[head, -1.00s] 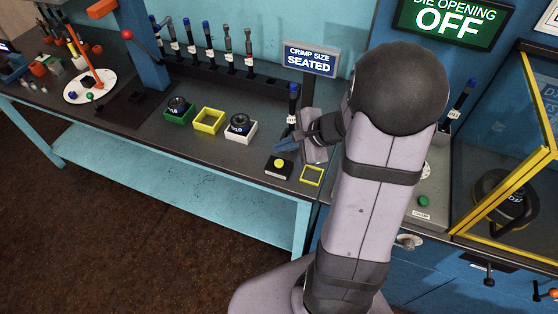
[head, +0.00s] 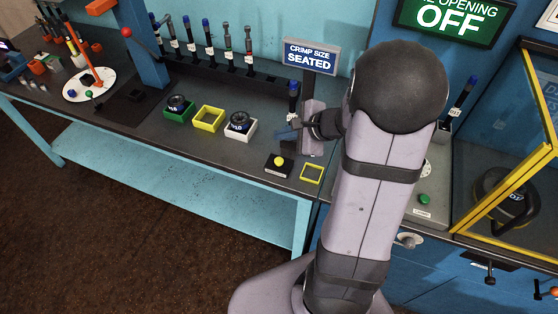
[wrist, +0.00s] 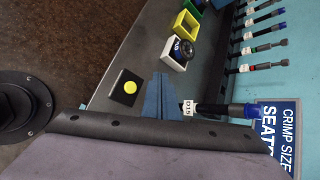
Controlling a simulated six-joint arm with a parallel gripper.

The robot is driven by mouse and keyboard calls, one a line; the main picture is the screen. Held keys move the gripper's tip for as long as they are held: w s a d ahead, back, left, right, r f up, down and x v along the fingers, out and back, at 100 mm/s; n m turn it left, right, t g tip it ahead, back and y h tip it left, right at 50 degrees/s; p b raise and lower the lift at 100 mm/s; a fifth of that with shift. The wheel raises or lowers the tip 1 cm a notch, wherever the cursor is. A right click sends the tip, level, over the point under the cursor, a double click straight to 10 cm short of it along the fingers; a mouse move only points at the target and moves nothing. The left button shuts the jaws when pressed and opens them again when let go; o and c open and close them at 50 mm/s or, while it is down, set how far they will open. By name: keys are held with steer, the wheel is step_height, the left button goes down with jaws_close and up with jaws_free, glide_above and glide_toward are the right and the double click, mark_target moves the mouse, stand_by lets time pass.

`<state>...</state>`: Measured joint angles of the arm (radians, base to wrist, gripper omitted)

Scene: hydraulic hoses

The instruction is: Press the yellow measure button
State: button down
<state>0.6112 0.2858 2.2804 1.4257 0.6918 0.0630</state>
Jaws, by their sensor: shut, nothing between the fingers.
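The yellow measure button (head: 279,161) is a round cap on a small black box near the bench's front edge. It also shows in the wrist view (wrist: 130,87), left of my fingers. My gripper (head: 284,133) has blue fingers, shut and empty. In the head view they sit above and behind the button box, apart from the button. In the wrist view my gripper (wrist: 159,92) points toward the bench, next to the black hose with the D15 label (wrist: 187,107). The sign (head: 310,57) reads "CRIMP SIZE SEATED".
A yellow square frame (head: 303,173) lies right of the button box. White (head: 240,136), yellow (head: 208,129) and green (head: 166,115) trays stand to the left. The hose (head: 293,97) stands upright close behind my gripper. Several hoses line the back rack. The front bench strip is clear.

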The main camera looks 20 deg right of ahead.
steer(key=b, duration=0.5)
glide_above(282, 162)
step_height(282, 162, down, 7)
steer(key=shift+s+r, duration=0.1)
steer(key=shift+f+b, duration=0.65)
steer(key=shift+b, duration=0.1)
steer(key=shift+f+b, duration=0.9)
steer(key=shift+b, duration=0.25)
stand_by(1.9)
steer(key=shift+r, duration=0.2)
steer(key=shift+r+p, duration=0.65)
steer(key=shift+r, duration=0.1)
steer(key=shift+r+p, duration=2.05)
steer(key=shift+r, duration=0.45)
